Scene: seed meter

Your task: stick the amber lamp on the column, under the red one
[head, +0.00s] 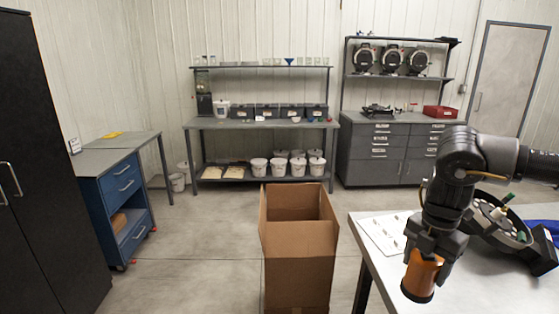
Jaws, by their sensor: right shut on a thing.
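My right gripper (432,250) comes in from the right and points down. It is shut on the amber lamp (420,278), a short orange cylinder with a dark rim at its lower end. The lamp is held slightly tilted at the near left part of the grey table (480,291); I cannot tell whether it touches the table. I cannot make out the column or the red lamp in this view. My left gripper is not in view.
A dark round device (488,232) with pale and green parts lies behind my right gripper, partly hidden by my arm. A white sheet (379,232) with small parts lies at the table's left edge. An open cardboard box (299,262) stands on the floor left of the table.

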